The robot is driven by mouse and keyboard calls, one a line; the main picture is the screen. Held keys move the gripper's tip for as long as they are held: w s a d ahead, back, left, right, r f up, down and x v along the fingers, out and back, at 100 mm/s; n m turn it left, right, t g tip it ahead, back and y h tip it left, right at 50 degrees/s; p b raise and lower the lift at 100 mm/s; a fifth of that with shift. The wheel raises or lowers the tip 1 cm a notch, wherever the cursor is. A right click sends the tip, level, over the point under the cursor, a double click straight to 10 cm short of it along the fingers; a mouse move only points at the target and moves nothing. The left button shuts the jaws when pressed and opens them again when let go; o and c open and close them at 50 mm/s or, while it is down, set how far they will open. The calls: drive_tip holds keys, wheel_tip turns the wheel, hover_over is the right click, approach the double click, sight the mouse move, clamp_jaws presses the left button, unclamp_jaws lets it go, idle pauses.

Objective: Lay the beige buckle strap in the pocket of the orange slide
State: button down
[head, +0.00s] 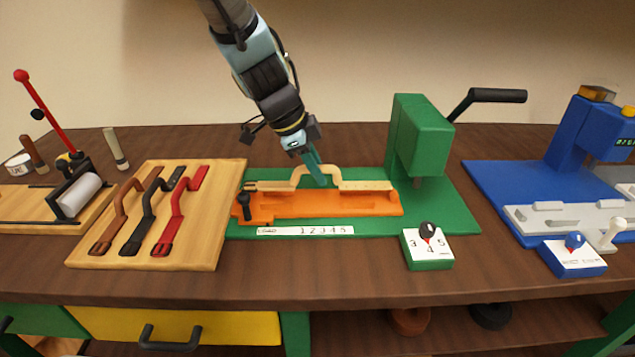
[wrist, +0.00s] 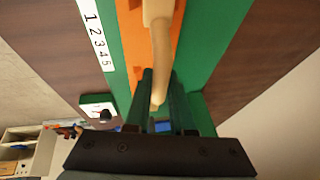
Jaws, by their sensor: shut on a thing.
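The beige buckle strap (head: 355,184) has a raised arch in its middle and flat ends. My gripper (head: 318,178) is shut on the arch. In the head view the strap spans the back part of the orange slide (head: 318,206), lengthwise along it; I cannot tell whether it touches the slide. The slide lies on the green base plate (head: 448,208) of the green press. In the wrist view the strap (wrist: 158,40) runs up from between the fingers (wrist: 160,95), over the orange slide (wrist: 132,35). The fingers hide part of the arch.
The green press (head: 420,135) stands right of the slide, with a dial box (head: 428,248) in front. A wooden board (head: 190,240) with brown, black and red straps lies left. A blue press (head: 590,140) stands far right. A dark knob (head: 245,205) sits at the slide's left end.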

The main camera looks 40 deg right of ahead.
drive_tip(key=shift+f, duration=1.7)
drive_tip(key=shift+f, duration=0.2)
drive_tip(key=c, duration=0.8)
unclamp_jaws()
drive_tip(key=shift+r, duration=0.1)
drive_tip(key=shift+o, duration=0.2)
drive_tip(key=shift+r, duration=0.1)
